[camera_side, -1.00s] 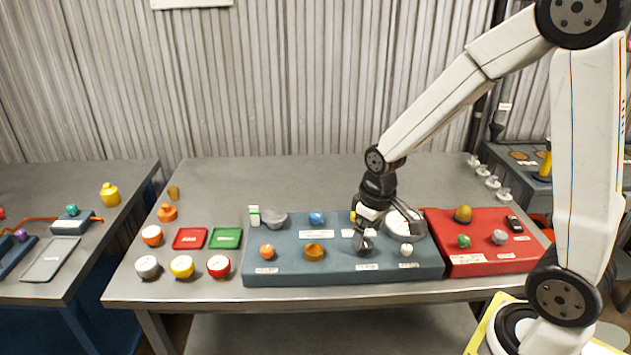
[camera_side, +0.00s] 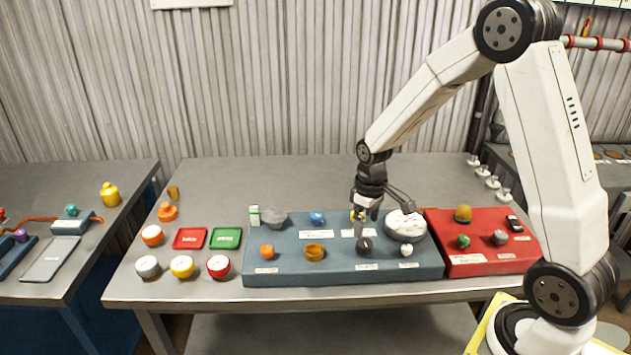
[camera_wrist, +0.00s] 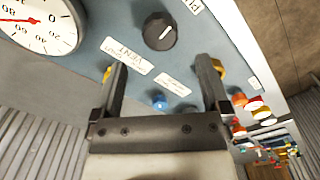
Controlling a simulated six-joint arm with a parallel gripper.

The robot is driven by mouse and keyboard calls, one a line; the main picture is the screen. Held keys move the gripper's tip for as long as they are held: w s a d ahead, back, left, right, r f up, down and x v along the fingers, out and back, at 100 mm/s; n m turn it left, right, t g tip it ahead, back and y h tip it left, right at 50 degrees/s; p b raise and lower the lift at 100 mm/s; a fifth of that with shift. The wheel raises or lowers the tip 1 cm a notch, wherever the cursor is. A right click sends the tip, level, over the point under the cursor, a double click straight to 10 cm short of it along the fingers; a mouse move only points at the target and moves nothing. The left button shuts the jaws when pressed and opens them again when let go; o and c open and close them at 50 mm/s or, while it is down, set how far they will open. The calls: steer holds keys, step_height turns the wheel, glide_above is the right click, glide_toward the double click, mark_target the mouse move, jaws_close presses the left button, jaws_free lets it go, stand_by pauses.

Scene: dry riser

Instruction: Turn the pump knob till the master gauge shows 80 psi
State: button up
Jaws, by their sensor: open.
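The master gauge (camera_side: 405,226) is a round white dial at the right of the blue-grey panel (camera_side: 330,276). The wrist view shows part of its face (camera_wrist: 38,22) with a red needle pointing left; the exact reading is unclear. A dark round knob (camera_side: 365,246) sits left of the gauge; its white pointer line shows in the wrist view (camera_wrist: 160,30). A label beside it is cut off after "P", so I cannot confirm it is the pump knob. My gripper (camera_side: 383,208) is open and empty, above and behind this knob. Its fingertips (camera_wrist: 163,66) are apart from the knob.
A "VENT" label (camera_wrist: 127,55) lies between the dark knob and my fingers. A blue knob (camera_side: 317,217), an orange knob (camera_side: 267,251) and an ochre knob (camera_side: 315,252) are on the panel. A red panel (camera_side: 485,262) adjoins at right.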

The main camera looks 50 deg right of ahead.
mark_target(365, 242)
steer(key=shift+f, duration=2.95)
steer(key=c, duration=1.3)
